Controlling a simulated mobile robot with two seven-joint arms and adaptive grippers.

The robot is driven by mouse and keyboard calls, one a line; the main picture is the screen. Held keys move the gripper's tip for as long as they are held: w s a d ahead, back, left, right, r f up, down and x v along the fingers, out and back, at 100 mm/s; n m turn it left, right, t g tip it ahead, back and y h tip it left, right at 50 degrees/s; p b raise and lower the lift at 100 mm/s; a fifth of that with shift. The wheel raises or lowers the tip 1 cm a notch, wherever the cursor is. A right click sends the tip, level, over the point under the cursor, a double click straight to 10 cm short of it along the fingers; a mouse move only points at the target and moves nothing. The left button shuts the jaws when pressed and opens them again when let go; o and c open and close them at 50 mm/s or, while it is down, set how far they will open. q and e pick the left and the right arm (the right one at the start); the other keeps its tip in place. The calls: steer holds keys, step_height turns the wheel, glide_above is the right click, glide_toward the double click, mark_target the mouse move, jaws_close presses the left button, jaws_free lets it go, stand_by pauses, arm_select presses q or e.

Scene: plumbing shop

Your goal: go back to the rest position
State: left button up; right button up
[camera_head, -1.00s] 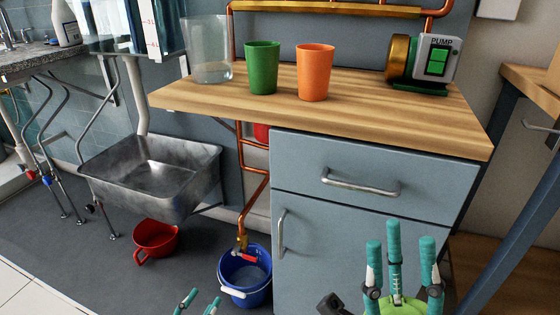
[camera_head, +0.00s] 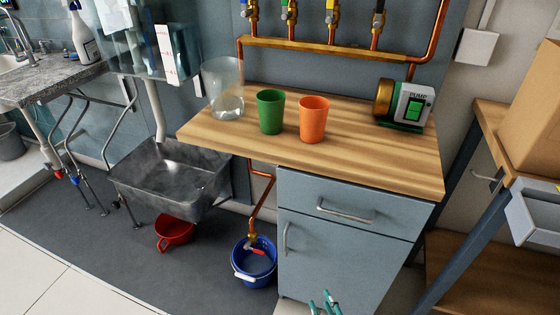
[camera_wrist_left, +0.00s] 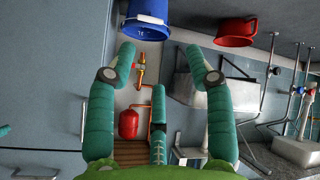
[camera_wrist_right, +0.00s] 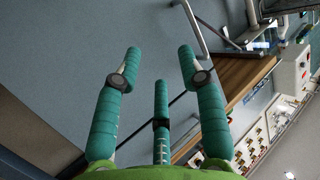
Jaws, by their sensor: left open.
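My right gripper (camera_head: 325,303) shows only by its teal fingertips at the bottom edge of the head view, in front of the grey cabinet. In the right wrist view its fingers (camera_wrist_right: 158,60) are spread with nothing between them. My left gripper is out of the head view. In the left wrist view its fingers (camera_wrist_left: 160,60) are spread and empty, with the blue bucket (camera_wrist_left: 148,14) and a red tank (camera_wrist_left: 129,122) behind them.
The wooden counter (camera_head: 350,155) holds a clear glass (camera_head: 224,88), a green cup (camera_head: 270,111), an orange cup (camera_head: 313,119) and a pump (camera_head: 404,104). The cabinet (camera_head: 340,254) stands below. A metal sink (camera_head: 170,178), red pot (camera_head: 174,231) and blue bucket (camera_head: 253,264) are left. A workbench (camera_head: 490,125) stands right.

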arm_select(q)
steer(key=s+r+m+g+y+p, duration=0.2)
steer(key=s+m+g+p, duration=0.5)
steer(key=s+p, duration=0.8)
steer(key=s+r+g, duration=0.1)
steer(key=s, duration=1)
steer(key=shift+s+d+r+m+g, duration=0.25)
steer(key=shift+d+r+m+g, duration=0.05)
steer(key=shift+d, duration=0.05)
arm_select(e)
steer(key=s+d+f+g+h, duration=0.1)
steer(key=s+d+f+g, duration=0.2)
steer(key=s, duration=0.8)
steer(key=s+d+f+g+h, duration=0.1)
steer(key=s+d+f+g, duration=0.3)
steer(key=s, duration=0.8)
steer(key=s+d+f+m+g+h, duration=0.1)
steer(key=s+d+f+g+h, duration=0.1)
steer(key=s+g, duration=0.4)
steer(key=s+d+f, duration=0.1)
steer(key=s+d, duration=0.1)
steer(key=s, duration=0.3)
steer(key=shift+s+f+g, duration=0.15)
steer(key=shift+f+g, duration=0.15)
steer(key=shift+f, duration=0.05)
arm_select(q)
steer(key=shift+p, duration=0.3)
arm_select(e)
steer(key=shift+a, duration=0.1)
